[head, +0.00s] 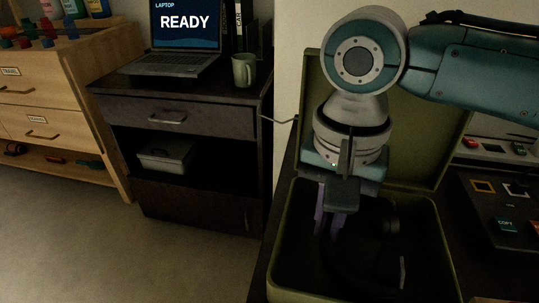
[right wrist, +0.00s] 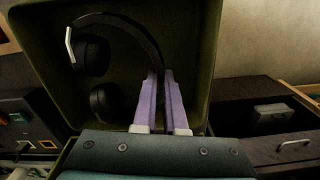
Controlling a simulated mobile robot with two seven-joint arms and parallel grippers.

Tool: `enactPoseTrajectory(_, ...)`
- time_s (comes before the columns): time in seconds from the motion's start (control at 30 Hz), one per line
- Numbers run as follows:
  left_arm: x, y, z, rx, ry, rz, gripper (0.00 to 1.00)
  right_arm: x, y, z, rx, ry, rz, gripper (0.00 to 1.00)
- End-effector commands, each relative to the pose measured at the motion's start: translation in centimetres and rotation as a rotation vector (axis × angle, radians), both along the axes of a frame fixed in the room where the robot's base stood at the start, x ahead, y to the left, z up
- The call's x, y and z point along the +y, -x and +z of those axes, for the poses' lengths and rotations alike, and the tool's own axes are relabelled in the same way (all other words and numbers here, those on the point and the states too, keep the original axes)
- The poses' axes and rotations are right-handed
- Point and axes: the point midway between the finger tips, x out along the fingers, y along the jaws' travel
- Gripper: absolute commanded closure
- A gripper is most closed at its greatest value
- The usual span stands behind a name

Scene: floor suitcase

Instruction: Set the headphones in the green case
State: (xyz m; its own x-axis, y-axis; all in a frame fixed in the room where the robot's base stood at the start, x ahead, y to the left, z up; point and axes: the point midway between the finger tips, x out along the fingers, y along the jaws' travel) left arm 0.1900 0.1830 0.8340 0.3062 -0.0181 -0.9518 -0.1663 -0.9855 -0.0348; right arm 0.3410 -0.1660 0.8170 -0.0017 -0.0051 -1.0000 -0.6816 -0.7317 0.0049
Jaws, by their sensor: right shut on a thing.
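The green case (head: 447,245) stands open, with its lid (head: 425,150) raised at the back; its olive inside also fills much of the right wrist view (right wrist: 190,40). My right gripper (head: 328,232) reaches down into the case. Its purple fingers (right wrist: 162,78) are shut on the band of the black headphones (right wrist: 88,55). The headphones show dimly inside the case in the head view (head: 391,217), with the ear cups to the right of the fingers. I cannot tell whether they touch the case floor. My left gripper is not in view.
A dark panel with lit buttons (head: 505,222) is right of the case. To the left, a dark cabinet (head: 190,125) bears a laptop (head: 185,30) and a green mug (head: 243,70). A wooden drawer unit (head: 50,95) stands at far left. The floor (head: 110,245) in front is clear.

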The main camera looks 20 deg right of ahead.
Motion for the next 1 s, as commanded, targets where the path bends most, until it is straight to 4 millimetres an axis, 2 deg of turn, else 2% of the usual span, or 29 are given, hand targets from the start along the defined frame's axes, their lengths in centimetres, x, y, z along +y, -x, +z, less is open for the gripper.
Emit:
enactPoseTrajectory(0.03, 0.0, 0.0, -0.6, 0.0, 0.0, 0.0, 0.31, -0.01, 0.03, -1.05, 0.001, 0.001, 0.001, 1.0)
enactPoseTrajectory(0.1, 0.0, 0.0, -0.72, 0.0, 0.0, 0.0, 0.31, 0.0, -0.02, -1.58, -0.001, 0.001, 0.001, 1.0)
enactPoseTrajectory(0.5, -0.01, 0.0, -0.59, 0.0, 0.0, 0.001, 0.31, 0.04, 0.0, -1.91, 0.0, 0.0, 0.0, 1.0)
enactPoseTrajectory(0.53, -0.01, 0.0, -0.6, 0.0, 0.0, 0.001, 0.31, 0.03, -0.01, -1.89, 0.0, 0.0, 0.001, 0.88)
enactPoseTrajectory(0.77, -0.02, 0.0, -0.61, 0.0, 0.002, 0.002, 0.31, 0.02, -0.01, -1.87, -0.001, 0.001, 0.001, 0.62)
enactPoseTrajectory(1.0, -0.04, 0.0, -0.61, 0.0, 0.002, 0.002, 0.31, 0.01, -0.02, -1.82, -0.001, 0.001, 0.001, 0.61)
